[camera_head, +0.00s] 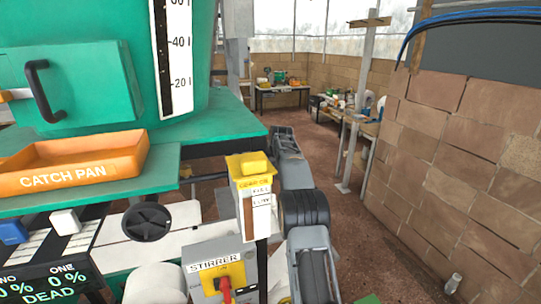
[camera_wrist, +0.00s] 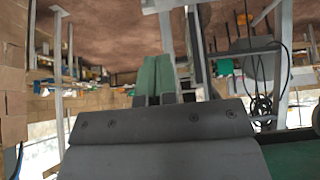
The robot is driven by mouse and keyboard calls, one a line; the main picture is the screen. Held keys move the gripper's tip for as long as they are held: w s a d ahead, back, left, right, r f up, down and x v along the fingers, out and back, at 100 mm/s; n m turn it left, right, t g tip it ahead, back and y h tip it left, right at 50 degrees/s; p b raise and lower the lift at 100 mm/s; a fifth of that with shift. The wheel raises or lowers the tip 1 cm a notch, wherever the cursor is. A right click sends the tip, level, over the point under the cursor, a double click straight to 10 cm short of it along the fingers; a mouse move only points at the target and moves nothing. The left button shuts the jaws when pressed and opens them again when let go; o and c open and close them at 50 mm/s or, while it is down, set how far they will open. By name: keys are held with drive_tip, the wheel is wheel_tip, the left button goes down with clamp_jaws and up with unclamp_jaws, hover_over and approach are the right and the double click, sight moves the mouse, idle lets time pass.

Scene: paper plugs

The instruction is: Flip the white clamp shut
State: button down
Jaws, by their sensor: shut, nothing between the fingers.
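A small white block (camera_head: 65,222), which looks like the white clamp, sits on a dark strip at the lower left of the head view. Whether it stands open or shut is too small to tell. A similar blue block (camera_head: 12,232) is to its left. My gripper (camera_wrist: 158,60) shows in the wrist view with its two green fingers together and nothing between them. The gripper is not visible in the head view, and no clamp shows in the wrist view.
An orange catch pan (camera_head: 75,165) sits on a green shelf above the clamps. A black round knob (camera_head: 147,222), a yellow-topped post (camera_head: 250,170) and a stirrer switch box (camera_head: 218,275) stand to the right. A brick wall (camera_head: 460,160) bounds the right side.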

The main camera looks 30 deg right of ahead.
drive_tip(key=shift+w+d+r+p, duration=0.1)
drive_tip(key=shift+w+r+p, duration=0.2)
drive_tip(key=shift+r, duration=0.4)
drive_tip(key=shift+w+r+p, duration=0.2)
drive_tip(key=shift+r+p, duration=0.1)
drive_tip(key=shift+r, duration=0.35)
